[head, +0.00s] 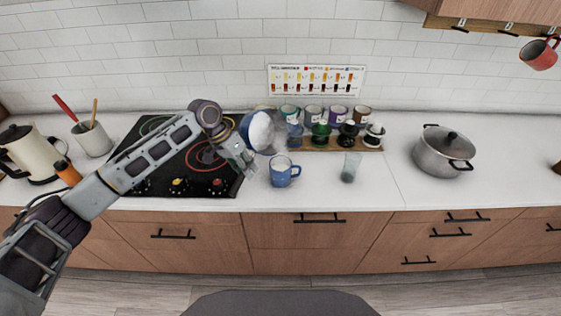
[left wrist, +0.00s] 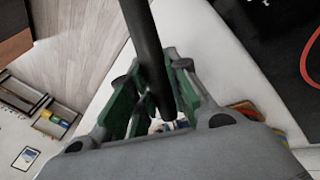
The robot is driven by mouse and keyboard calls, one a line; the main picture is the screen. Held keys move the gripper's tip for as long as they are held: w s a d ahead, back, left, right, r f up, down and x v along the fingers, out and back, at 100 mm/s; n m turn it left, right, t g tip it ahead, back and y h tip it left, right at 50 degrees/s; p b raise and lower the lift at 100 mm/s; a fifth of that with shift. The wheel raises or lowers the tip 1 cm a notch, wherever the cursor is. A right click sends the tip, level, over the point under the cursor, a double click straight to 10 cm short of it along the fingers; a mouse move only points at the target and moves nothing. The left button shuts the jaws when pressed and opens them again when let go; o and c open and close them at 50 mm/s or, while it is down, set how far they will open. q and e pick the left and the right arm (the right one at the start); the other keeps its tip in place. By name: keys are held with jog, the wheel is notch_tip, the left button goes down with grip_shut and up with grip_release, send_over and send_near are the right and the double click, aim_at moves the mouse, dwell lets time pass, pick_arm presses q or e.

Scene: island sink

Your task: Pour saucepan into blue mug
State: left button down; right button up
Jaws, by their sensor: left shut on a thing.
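The saucepan (head: 258,132), blue outside with a pale inside, is held above the counter at the stove's right edge. It is tipped on its side, its opening turned towards the right. My left gripper (head: 243,157) is shut on its handle; the left wrist view shows the dark handle (left wrist: 148,40) between the green-padded fingers (left wrist: 155,95). The blue mug (head: 281,173) stands upright on the counter, below and slightly right of the saucepan, apart from it. The mug's inside is too small to read. My right gripper is not in view.
A black stove (head: 205,185) lies under my left arm. Behind the mug is a wooden rack (head: 330,146) with several cups. A glass (head: 350,167) stands right of the mug, and a lidded pot (head: 440,155) further right. The counter between glass and pot is clear.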

pick_arm(q)
jog(key=shift+w+r+g+h+p, duration=0.15)
jog(key=shift+g+h+p, duration=0.35)
jog(key=shift+p, duration=0.75)
jog(key=shift+r+g+h+p, duration=0.3)
jog(key=shift+r+g+p, duration=0.1)
jog(key=shift+p, duration=0.25)
jog(key=shift+r+g+h, duration=0.25)
jog(key=shift+g+h, duration=0.05)
jog(key=shift+w+a+n+g+h, duration=0.1)
jog(key=shift+w+n+g+h, duration=0.05)
jog(key=shift+n+g+h, duration=0.15)
jog(key=shift+a+g, duration=0.1)
jog(key=shift+g, duration=0.2)
jog(key=w+a+r+n+g+h+b, duration=0.1)
jog(key=w+a+r+g+h+b, duration=0.2)
jog(key=w+r+h+b, duration=0.1)
jog(key=shift+r+g+h, duration=0.3)
jog(key=shift+r, duration=0.55)
